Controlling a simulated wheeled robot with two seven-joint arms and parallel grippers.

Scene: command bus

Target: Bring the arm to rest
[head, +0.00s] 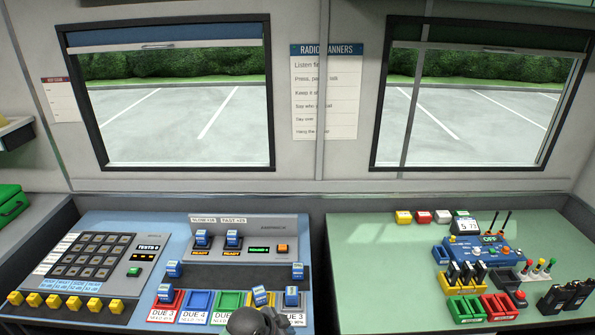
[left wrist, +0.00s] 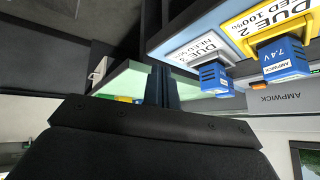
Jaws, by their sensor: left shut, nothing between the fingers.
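My left gripper (head: 258,320) shows as a dark shape at the bottom edge of the head view, in front of the row of coloured trays on the blue desk (head: 100,232). In the left wrist view its fingers (left wrist: 161,84) are together with nothing between them. They are apart from the blue battery (left wrist: 214,77) at the grey tray and the blue battery (left wrist: 284,58) at the yellow tray (left wrist: 265,17). My right gripper is in neither view.
The charger (head: 265,229) holds two blue batteries. Red (head: 165,306), blue (head: 197,303) and green (head: 228,302) trays line the desk's front.

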